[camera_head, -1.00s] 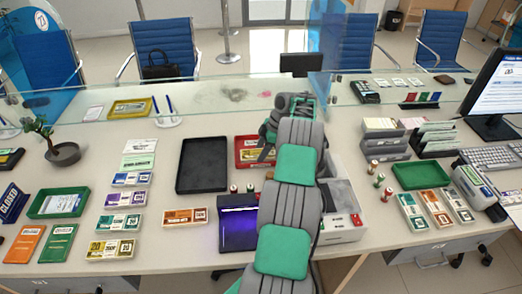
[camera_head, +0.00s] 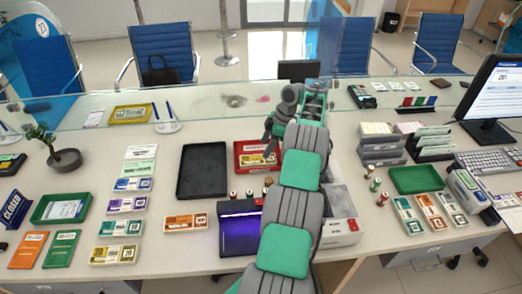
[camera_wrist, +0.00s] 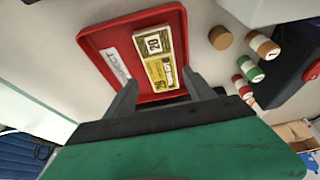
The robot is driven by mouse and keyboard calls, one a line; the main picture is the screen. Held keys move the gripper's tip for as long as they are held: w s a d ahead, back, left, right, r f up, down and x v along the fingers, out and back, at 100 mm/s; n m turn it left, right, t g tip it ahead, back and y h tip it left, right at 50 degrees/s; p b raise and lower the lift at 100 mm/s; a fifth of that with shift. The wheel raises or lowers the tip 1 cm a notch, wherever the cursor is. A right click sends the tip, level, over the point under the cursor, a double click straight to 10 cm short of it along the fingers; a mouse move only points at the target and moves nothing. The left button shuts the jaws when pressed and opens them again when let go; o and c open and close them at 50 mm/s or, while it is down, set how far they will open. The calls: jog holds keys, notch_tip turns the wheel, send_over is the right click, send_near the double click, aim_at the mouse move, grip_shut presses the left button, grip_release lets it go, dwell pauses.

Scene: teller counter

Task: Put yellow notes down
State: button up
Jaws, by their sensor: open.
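The yellow notes (camera_head: 258,159) lie in the red tray (camera_head: 242,146), right of the large black tray. In the wrist view the banded yellow notes (camera_wrist: 160,57) lie flat inside the red tray (camera_wrist: 100,38), beside a white label. My gripper (camera_head: 269,148) is above the tray's right part in the head view. The notes are clear of both fingers. Another yellow bundle (camera_head: 114,254) lies at the front left of the counter.
The empty black tray (camera_head: 203,171) is left of the red one. Small coin rolls (camera_head: 249,191) stand in front of the red tray, close to the purple-lit device (camera_head: 240,230). A glass screen (camera_head: 215,110) runs along the back. Grey note holders (camera_head: 381,148) stand to the right.

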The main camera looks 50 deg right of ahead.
jog(key=p+v, duration=0.5)
jog(key=p, duration=0.1)
jog(key=shift+s+r, duration=0.1)
jog(key=shift+r, duration=0.1)
jog(key=w+a+r+m, duration=0.2)
jog(key=w+a+r, duration=0.65)
jog(key=r, duration=0.35)
jog(key=a+r+m+h, duration=0.1)
jog(key=a+r, duration=0.5)
jog(key=a, duration=0.3)
jog(key=a+r+m+h, duration=0.1)
jog(key=a+r+m, duration=0.1)
jog(key=a+r, duration=0.45)
jog(key=s+a+r+m+t, duration=0.15)
jog(key=s+a, duration=0.25)
jog(key=a, duration=0.4)
jog(key=s+a+r+m, duration=0.15)
jog(key=s+a, duration=0.25)
jog(key=a, duration=0.4)
jog(key=s+a+f+m, duration=0.1)
jog(key=s+a, duration=0.2)
jog(key=s, duration=0.3)
jog(key=s+a+f+m+h, duration=0.1)
jog(key=s+a+f, duration=0.1)
jog(key=s, duration=0.4)
jog(key=shift+a+t, duration=0.35)
jog(key=shift+a, duration=0.15)
